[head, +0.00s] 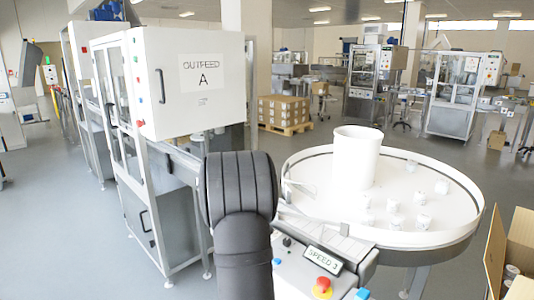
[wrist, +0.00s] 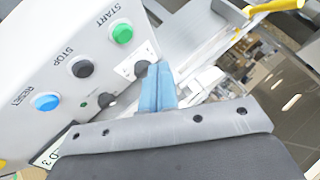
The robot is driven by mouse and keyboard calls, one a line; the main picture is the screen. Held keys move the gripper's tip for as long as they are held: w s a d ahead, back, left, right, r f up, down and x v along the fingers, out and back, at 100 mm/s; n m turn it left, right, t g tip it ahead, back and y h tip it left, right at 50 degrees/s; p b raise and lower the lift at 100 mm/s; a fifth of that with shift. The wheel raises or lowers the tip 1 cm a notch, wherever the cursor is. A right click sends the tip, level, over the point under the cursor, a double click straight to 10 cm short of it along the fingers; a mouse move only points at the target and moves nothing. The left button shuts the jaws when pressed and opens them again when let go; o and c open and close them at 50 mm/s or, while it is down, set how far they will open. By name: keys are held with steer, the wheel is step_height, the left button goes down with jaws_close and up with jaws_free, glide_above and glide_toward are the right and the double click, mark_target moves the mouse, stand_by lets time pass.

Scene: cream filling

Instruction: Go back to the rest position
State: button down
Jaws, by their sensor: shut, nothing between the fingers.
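My gripper (wrist: 157,66) shows in the wrist view with its two blue fingers together and nothing between them. Its tips appear over the grey control panel (wrist: 60,40), beside a small dark knob (wrist: 141,69) on a white plate. I cannot tell whether they touch the panel. A second dark knob (wrist: 106,100) is just left of the fingers. In the head view my black arm fills the lower middle and hides the gripper.
The panel has a green START button (wrist: 122,33), a black STOP button (wrist: 83,66) and a blue RESET button (wrist: 46,102). A round white turntable (head: 440,236) with a white drum (head: 357,158) and several small jars is at right. The OUTFEED A cabinet (head: 190,115) stands left, an open carton (head: 518,240) far right.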

steer(key=shift+r, duration=0.5)
step_height(320, 180, down, 3)
steer(key=shift+r, duration=0.2)
steer(key=s+d+r+m+g+y, duration=0.2)
steer(key=r+m, duration=0.3)
steer(key=m, duration=0.3)
steer(key=s+d+r+m+g+y, duration=0.2)
steer(key=r+m, duration=0.3)
steer(key=m, duration=0.3)
steer(key=shift+d+r+g+y, duration=0.3)
steer(key=shift+d+g, duration=0.35)
steer(key=shift+g, duration=0.25)
